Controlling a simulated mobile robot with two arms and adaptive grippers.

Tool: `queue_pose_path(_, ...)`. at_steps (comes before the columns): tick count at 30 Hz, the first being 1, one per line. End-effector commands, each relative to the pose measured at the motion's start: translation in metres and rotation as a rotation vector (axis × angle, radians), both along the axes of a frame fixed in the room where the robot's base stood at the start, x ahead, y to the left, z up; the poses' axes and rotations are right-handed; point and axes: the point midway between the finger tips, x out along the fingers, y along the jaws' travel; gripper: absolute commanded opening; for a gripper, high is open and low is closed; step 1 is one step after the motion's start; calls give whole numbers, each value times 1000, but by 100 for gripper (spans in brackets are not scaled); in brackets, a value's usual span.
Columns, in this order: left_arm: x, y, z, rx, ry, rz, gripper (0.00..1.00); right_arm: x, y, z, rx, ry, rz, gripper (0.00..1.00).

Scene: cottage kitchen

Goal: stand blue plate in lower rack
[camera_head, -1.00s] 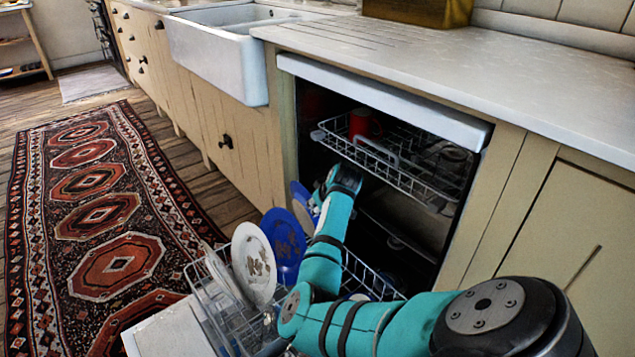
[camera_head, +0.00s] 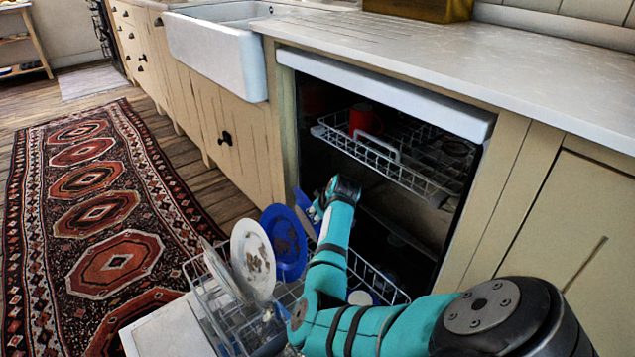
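A blue plate (camera_head: 303,203) shows as a narrow, nearly edge-on strip above the pulled-out lower rack (camera_head: 213,300). My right gripper (camera_head: 318,211) is at its right side, and its fingers appear closed on the plate's edge; my own arm hides part of the contact. The plate's lower part is hidden, so I cannot tell whether it touches the rack. A second blue plate (camera_head: 283,240), with brown stains, stands upright in the rack to the left. A stained white plate (camera_head: 253,258) stands in front of it. My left gripper is out of view.
The upper rack (camera_head: 378,160) holds a red mug (camera_head: 361,119) and sits just above and behind my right gripper. The dishwasher door (camera_head: 165,330) is folded down at the left. The countertop (camera_head: 480,75) overhangs the opening. A patterned rug (camera_head: 110,262) covers the floor.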

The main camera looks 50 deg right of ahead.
Motion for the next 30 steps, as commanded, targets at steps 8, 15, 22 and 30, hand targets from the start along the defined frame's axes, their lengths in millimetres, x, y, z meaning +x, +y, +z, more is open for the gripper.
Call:
queue_pose_path(8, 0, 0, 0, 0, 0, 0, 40, 0, 0, 0, 1, 1, -1, 16)
queue_pose_path(15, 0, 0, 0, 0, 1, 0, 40, 0, 0, 0, 1, 1, -1, 33)
queue_pose_path(22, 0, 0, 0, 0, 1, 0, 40, -3, 1, 1, 1, 4, 0, 33)
queue_pose_path(30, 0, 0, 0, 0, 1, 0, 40, -29, 8, 40, -3, 1, -2, 33)
